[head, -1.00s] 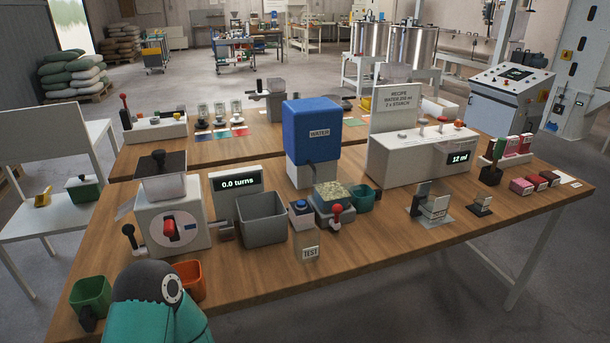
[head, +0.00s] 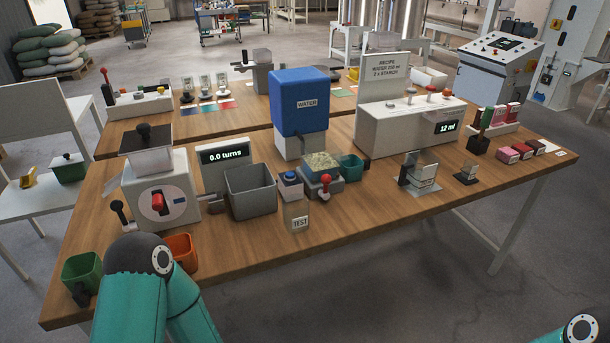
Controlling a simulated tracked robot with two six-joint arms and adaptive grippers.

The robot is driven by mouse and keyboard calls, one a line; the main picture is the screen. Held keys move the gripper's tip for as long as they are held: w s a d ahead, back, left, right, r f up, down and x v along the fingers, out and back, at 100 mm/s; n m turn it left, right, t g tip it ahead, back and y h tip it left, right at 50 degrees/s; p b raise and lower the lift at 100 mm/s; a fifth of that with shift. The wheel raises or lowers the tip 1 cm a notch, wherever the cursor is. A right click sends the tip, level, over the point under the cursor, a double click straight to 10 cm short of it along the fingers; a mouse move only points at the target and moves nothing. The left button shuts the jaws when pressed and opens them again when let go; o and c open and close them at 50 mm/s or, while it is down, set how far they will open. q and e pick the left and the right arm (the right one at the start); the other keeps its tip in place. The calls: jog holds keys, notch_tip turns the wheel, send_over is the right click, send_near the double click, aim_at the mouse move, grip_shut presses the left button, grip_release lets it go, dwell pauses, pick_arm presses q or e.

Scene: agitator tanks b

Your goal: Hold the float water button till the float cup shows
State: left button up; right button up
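A small grey box with a blue button (head: 290,179) on top stands near the table's front, left of a red-knobbed lever. I cannot tell for sure that this is the float water button. A clear cup labelled TEST (head: 297,216) stands just in front of it; no float can be made out in it. A blue WATER tank (head: 304,102) on a pale stand is behind. No label names the float cup. Part of my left arm shows at the bottom left and a bit of my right arm at the bottom right corner. Neither gripper is visible, and nothing of mine touches the button.
A white machine (head: 412,128) reading 12 ml has several knobs on top. A grey open bin (head: 251,193) and a "0.0 turns" display (head: 224,155) stand left of the button. A teal cup (head: 351,167) and small metal stand (head: 420,178) are right. The front right tabletop is clear.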

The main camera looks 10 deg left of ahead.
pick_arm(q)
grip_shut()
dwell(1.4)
